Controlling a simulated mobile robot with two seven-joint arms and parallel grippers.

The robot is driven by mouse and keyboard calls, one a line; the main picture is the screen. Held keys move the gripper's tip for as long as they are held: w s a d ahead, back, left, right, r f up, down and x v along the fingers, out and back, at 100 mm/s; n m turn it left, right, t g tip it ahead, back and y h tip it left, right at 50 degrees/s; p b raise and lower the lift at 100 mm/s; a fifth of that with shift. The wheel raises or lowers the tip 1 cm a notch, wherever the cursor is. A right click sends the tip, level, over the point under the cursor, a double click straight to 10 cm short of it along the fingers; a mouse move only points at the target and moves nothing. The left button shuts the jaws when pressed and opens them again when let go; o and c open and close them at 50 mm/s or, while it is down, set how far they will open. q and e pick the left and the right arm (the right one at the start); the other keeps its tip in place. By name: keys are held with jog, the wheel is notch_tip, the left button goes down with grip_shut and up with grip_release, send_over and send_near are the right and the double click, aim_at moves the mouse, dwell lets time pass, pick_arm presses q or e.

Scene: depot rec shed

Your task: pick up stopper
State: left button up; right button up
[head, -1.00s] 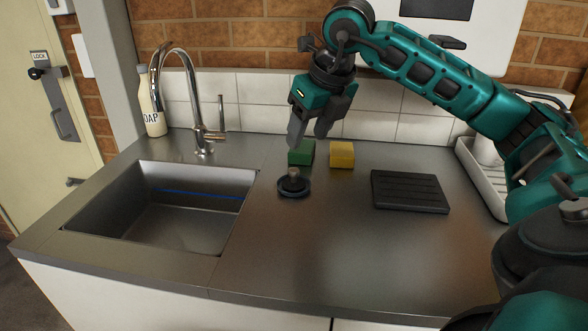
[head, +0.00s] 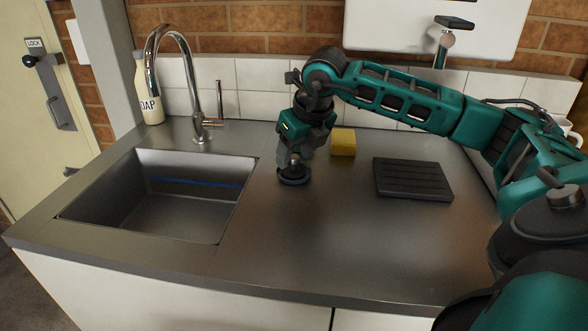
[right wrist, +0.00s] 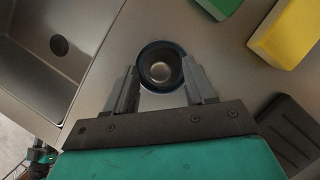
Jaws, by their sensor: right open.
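The stopper (head: 294,177), a dark round disc with a knob on top, sits on the steel counter just right of the sink. In the right wrist view the stopper (right wrist: 160,66) shows as a dark ring with a lighter round knob in its middle. My right gripper (head: 294,160) is lowered over it, pointing down. In the right wrist view the fingers of my right gripper (right wrist: 161,92) are apart, one on each side of the knob, with a gap on both sides. My left gripper is not in view.
The sink (head: 160,195) with a tap (head: 200,122) lies to the left. A yellow block (head: 342,142) stands behind, and a green block (right wrist: 218,6) shows beside it in the right wrist view. A dark ridged tray (head: 412,179) lies right. The front counter is clear.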

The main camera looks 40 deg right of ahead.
jog(key=shift+x, duration=0.95)
jog(key=shift+c, duration=0.2)
grip_shut()
